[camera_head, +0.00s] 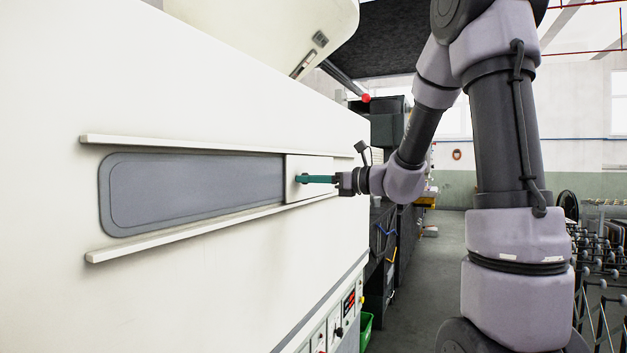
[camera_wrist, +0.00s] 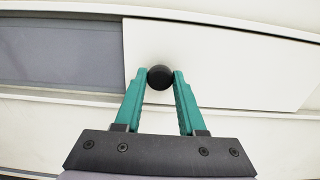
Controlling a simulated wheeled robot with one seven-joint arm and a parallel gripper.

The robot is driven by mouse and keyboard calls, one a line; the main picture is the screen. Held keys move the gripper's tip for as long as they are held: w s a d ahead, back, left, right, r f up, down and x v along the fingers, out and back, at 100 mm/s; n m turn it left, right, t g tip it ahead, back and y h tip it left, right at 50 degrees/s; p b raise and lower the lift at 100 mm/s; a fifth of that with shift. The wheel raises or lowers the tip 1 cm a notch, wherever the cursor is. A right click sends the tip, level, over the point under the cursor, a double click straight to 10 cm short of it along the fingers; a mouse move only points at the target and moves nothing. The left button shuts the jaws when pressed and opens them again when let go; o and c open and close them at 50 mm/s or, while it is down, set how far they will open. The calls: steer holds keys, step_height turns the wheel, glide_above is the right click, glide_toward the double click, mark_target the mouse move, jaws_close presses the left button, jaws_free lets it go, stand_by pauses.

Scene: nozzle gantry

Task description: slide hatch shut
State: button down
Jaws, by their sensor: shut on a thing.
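The hatch (camera_head: 318,166) is a white sliding panel between two horizontal rails on the machine's white wall. It sits at the right end of the rails, and the grey recessed opening (camera_head: 195,187) to its left is uncovered. In the wrist view the hatch (camera_wrist: 230,70) fills the middle and right, with the grey opening (camera_wrist: 60,52) at left. A round black knob (camera_wrist: 160,77) stands near the hatch's left edge. My gripper (camera_head: 302,179) has its teal fingers at the hatch. In the wrist view my gripper (camera_wrist: 161,76) is shut on the knob, one finger on each side.
The upper rail (camera_head: 200,145) and lower rail (camera_head: 190,232) run along the wall above and below the opening. A control panel (camera_head: 340,318) is low on the machine. A green bin (camera_head: 366,330) stands on the floor, and dark racks (camera_head: 605,255) stand at right.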

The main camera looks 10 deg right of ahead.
steer(key=shift+s+a+f, duration=0.1)
steer(key=shift+s+a, duration=0.35)
steer(key=shift+s, duration=0.15)
steer(key=c, duration=0.8)
jaws_free()
steer(key=shift+c, duration=0.2)
steer(key=o, duration=0.3)
steer(key=shift+s+a, duration=0.1)
steer(key=shift+s, duration=0.05)
steer(key=shift+o, duration=0.2)
steer(key=v, duration=1)
steer(key=shift+s+d, duration=0.15)
steer(key=shift+d, duration=0.25)
